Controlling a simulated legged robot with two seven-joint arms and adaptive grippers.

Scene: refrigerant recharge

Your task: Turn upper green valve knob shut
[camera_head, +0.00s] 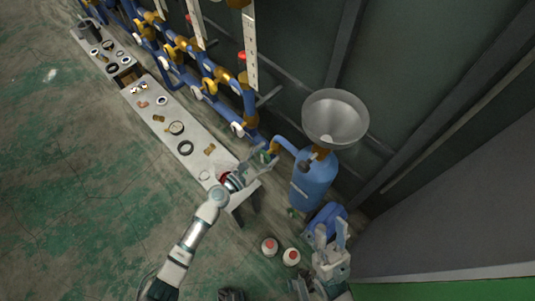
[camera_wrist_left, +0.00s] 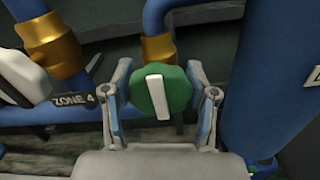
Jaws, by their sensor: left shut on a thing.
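The upper green valve knob (camera_wrist_left: 180,92) is a round green disc with a white bar, upright and tilted slightly, in the middle of the left wrist view. My left gripper (camera_wrist_left: 164,98) has one finger on each side of it and is shut on it. In the head view the knob (camera_head: 265,157) is a small green spot, partly hidden by my left gripper (camera_head: 259,162), beside the blue tank (camera_head: 313,182).
A grey funnel (camera_head: 335,118) sits above the tank. Blue pipes with brass fittings (camera_head: 222,75) run along the wall. A bench (camera_head: 205,150) holds several small parts. Two white bottles with red caps (camera_head: 269,246) stand on the floor. A "ZONE 4" label (camera_wrist_left: 73,100) is left of the knob.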

